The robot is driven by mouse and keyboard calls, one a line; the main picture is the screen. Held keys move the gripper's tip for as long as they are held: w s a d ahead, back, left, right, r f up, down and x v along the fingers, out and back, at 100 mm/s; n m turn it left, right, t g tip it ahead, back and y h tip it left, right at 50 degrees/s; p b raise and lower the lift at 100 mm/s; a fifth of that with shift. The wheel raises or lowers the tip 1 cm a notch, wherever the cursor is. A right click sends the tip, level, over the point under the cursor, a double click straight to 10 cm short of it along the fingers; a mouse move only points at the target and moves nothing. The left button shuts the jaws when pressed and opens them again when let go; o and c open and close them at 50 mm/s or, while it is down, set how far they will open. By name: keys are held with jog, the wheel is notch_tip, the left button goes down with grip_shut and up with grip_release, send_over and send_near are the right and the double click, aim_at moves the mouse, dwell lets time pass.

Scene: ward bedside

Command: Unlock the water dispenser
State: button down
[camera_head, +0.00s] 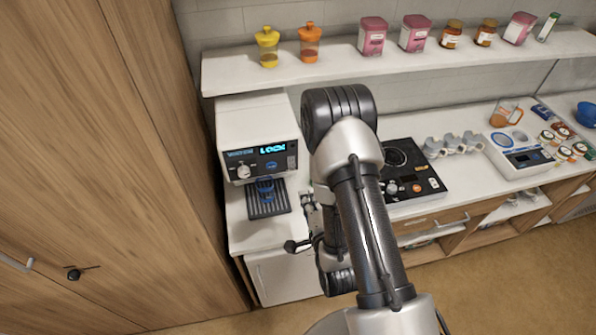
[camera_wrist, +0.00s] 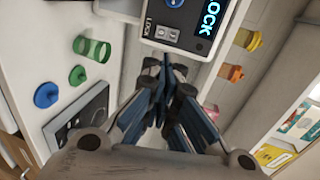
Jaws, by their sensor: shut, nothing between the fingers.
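The water dispenser (camera_head: 262,130) is a white box on the left end of the counter. In the wrist view, the dispenser front is at the top with the lit LOCK display (camera_wrist: 210,18) and a small button panel (camera_wrist: 167,33) marked LOCK. My gripper (camera_wrist: 165,65) is shut and empty, its tips just below that panel in the picture. Contact cannot be told. The arm partly hides the gripper in the head view.
A shelf (camera_head: 400,66) with jars and tins runs above the counter. A black hob (camera_head: 409,180) is right of my arm. A tall wooden cabinet (camera_head: 100,150) stands close on the left. The wrist view shows a green cup (camera_wrist: 92,48) and a blue lid (camera_wrist: 47,94).

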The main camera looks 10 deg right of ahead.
aim_at(295, 163)
jog(key=b+x, duration=0.3)
jog(key=x, duration=1)
jog(key=shift+w+f, duration=0.15)
jog(key=shift+w, duration=0.05)
